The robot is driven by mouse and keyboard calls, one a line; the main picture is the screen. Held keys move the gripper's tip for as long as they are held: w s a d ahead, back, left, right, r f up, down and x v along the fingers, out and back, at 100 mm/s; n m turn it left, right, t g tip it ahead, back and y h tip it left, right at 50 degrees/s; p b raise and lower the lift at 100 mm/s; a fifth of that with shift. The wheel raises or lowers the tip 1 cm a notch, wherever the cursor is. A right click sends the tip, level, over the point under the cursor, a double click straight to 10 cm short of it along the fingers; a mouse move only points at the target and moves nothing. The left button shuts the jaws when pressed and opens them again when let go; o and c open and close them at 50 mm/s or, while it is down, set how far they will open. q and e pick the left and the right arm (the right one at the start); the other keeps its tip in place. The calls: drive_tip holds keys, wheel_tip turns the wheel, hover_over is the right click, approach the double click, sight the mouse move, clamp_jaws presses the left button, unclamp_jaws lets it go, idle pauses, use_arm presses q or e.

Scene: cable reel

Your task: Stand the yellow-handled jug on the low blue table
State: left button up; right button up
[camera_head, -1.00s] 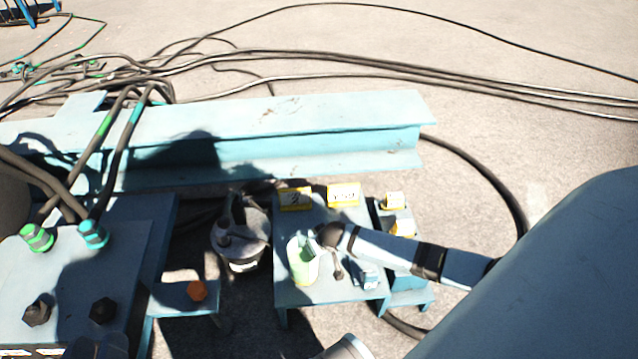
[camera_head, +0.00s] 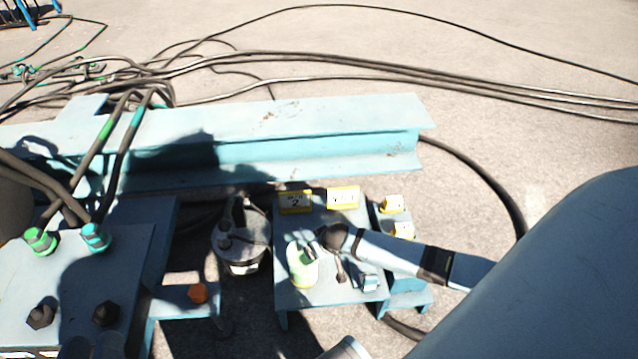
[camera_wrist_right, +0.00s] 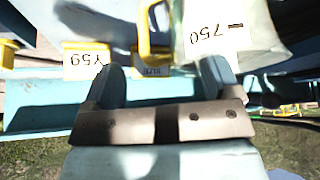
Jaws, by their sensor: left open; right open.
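The pale, translucent jug (camera_head: 302,266) stands upright on the low blue table (camera_head: 330,294) in the head view. In the right wrist view the jug (camera_wrist_right: 222,28) is close, seen upside down with a "750" mark, and its yellow handle (camera_wrist_right: 145,32) shows at its left. My right gripper (camera_wrist_right: 160,82) is open; its right finger overlaps the jug in the picture, and nothing is seen clamped. My left gripper (camera_head: 93,346) appears as dark shapes in shadow at the bottom left edge, apart from the jug.
Two yellow-edged labels (camera_head: 343,197) stand at the table's back edge. A round metal pot (camera_head: 241,243) is left of the table. A blue beam (camera_head: 270,135) and cables (camera_head: 330,57) lie behind.

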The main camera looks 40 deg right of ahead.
use_arm(q)
drive_tip(key=r+p, duration=0.1)
drive_tip(key=r+t+p, duration=0.1)
drive_tip(key=a+r+p, duration=0.1)
drive_tip(key=shift+s+r+n+y, duration=0.1)
drive_tip(key=shift+r+n+y, duration=0.2)
drive_tip(key=shift+r, duration=0.1)
use_arm(e)
drive_tip(key=v, duration=0.9)
drive_tip(key=shift+r, duration=0.15)
use_arm(q)
drive_tip(key=shift+d, duration=0.1)
use_arm(e)
drive_tip(key=shift+s, duration=0.1)
